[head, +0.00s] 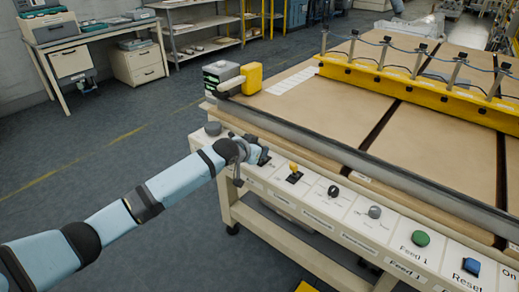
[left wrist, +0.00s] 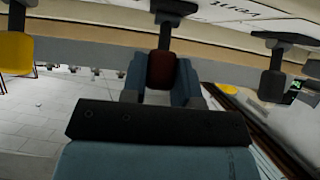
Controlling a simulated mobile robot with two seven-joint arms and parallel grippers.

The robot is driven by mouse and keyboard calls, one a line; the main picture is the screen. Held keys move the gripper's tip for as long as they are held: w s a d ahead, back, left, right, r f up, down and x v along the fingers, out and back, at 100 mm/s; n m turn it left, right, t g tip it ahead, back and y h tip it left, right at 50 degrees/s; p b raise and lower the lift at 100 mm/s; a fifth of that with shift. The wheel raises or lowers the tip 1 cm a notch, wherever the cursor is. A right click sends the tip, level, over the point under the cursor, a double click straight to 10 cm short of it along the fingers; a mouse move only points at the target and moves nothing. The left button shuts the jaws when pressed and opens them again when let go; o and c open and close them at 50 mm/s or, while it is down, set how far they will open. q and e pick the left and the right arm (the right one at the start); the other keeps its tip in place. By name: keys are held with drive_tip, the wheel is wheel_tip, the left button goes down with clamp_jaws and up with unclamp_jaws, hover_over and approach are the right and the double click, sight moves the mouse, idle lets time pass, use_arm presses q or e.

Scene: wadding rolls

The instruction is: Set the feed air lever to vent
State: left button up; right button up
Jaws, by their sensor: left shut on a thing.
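My left gripper (head: 250,152) reaches the near left end of the control panel (head: 345,238) in the head view. In the left wrist view the left gripper (left wrist: 159,82) is shut on a lever with a dark red knob (left wrist: 161,70), one blue finger on each side. The lever's dark stem runs up to its base on the panel. Printed upside-down lettering, which seems to read VENT, is near that base. In the head view the gripper mostly hides this lever. I cannot read its name label. My right gripper is not in view.
A yellow-knobbed lever (head: 294,170) stands close beside the held one, and also shows in the left wrist view (left wrist: 16,52). A dark-knobbed lever (left wrist: 271,84) is on the other side. Farther along are a green button (head: 421,238) and a blue button (head: 472,265).

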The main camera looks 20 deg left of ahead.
use_arm(q)
drive_tip(key=o, duration=0.9)
drive_tip(key=p+v, duration=0.2)
drive_tip(key=v, duration=1.2)
drive_tip(key=shift+f, duration=0.1)
